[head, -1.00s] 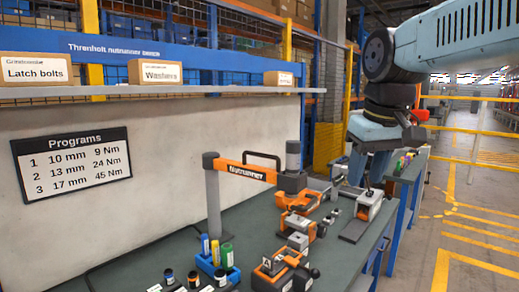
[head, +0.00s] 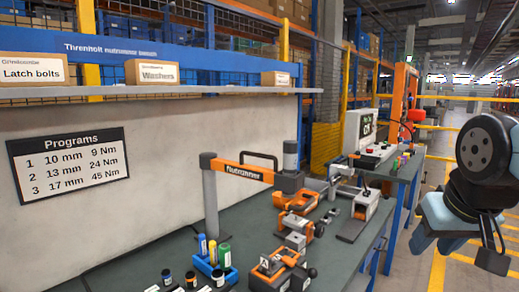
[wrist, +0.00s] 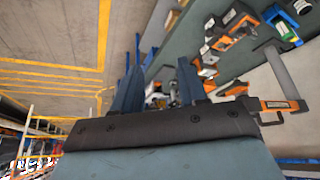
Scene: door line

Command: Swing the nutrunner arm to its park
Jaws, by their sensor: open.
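The nutrunner arm (head: 247,172) is an orange bar marked "Nutrunner" on a grey post (head: 210,205) at the left of the bench. Its dark handle loop arches above the bar, and a grey motor cylinder (head: 291,156) stands at its right end. The arm also shows in the wrist view (wrist: 280,105), toward the right. My gripper (wrist: 156,88) is open in the wrist view, its two dark blue fingers apart with nothing held between them. It is away from the nutrunner arm. In the head view my arm is at the right, beyond the bench edge.
A shelf (head: 150,99) with boxes runs above. The aisle at right is open floor.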

